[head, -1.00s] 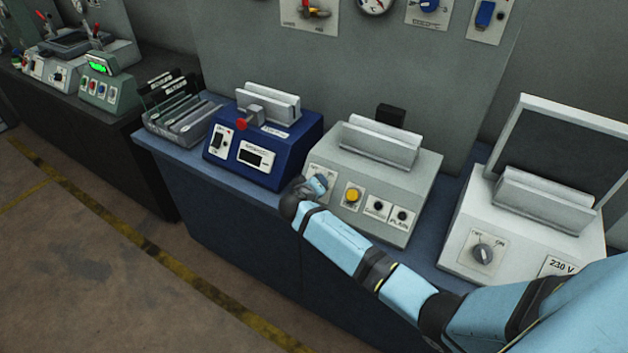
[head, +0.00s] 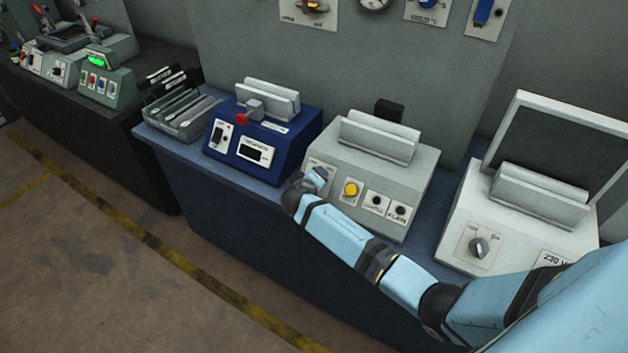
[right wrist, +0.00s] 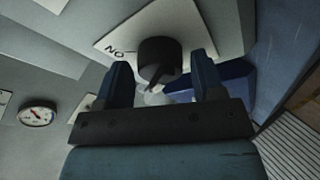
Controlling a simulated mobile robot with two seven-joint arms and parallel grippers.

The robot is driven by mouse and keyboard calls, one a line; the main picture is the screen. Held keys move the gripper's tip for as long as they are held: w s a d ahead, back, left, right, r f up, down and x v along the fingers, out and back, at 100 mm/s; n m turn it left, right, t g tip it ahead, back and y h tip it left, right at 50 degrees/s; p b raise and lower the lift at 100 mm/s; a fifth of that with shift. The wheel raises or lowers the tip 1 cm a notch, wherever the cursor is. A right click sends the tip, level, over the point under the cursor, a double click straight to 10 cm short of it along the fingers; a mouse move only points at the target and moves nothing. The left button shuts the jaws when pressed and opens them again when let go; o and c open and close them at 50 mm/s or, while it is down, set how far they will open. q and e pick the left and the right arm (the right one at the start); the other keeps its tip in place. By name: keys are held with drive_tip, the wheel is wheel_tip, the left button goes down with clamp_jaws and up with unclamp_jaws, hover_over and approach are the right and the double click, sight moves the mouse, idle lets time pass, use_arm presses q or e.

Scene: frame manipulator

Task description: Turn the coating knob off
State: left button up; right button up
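My right arm reaches from the lower right to the front of a grey machine (head: 405,165). Its gripper (head: 316,178) is at the left end of that front panel, over a white plate that it mostly hides. In the right wrist view a dark round knob (right wrist: 160,58) sits on a white plate (right wrist: 118,42) with "ON" lettering seen upside down. The two blue fingers of the right gripper (right wrist: 164,80) are open, one on each side of the knob, with a gap showing at each side. The knob's name label is not readable. My left gripper is not in view.
A yellow button (head: 350,189) and two black knobs lie right of the gripper. A blue machine (head: 262,145) stands to the left. A white machine (head: 520,215) with its own off/on knob (head: 478,247) stands to the right, behind my arm. A gauge (right wrist: 37,115) shows in the wrist view.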

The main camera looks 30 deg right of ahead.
drive_tip(key=shift+o, duration=0.5)
drive_tip(key=shift+a, duration=0.1)
drive_tip(key=shift+s+a+r, duration=0.1)
drive_tip(key=shift+s+a, duration=0.1)
drive_tip(key=shift+s, duration=0.05)
drive_tip(key=b+v, duration=0.2)
drive_tip(key=v, duration=1.1)
drive_tip(key=shift+s+d, duration=0.1)
drive_tip(key=s+a+f+n+y, duration=0.25)
drive_tip(key=s+f+y, duration=0.35)
drive_tip(key=s+f, duration=0.45)
drive_tip(key=s+a+f+m+t+y, duration=0.1)
drive_tip(key=s+y, duration=0.2)
drive_tip(key=s, duration=0.5)
drive_tip(key=s+a+f+m+t+y, duration=0.1)
drive_tip(key=s+y, duration=0.2)
drive_tip(key=s, duration=0.5)
drive_tip(key=shift+a+f, duration=0.3)
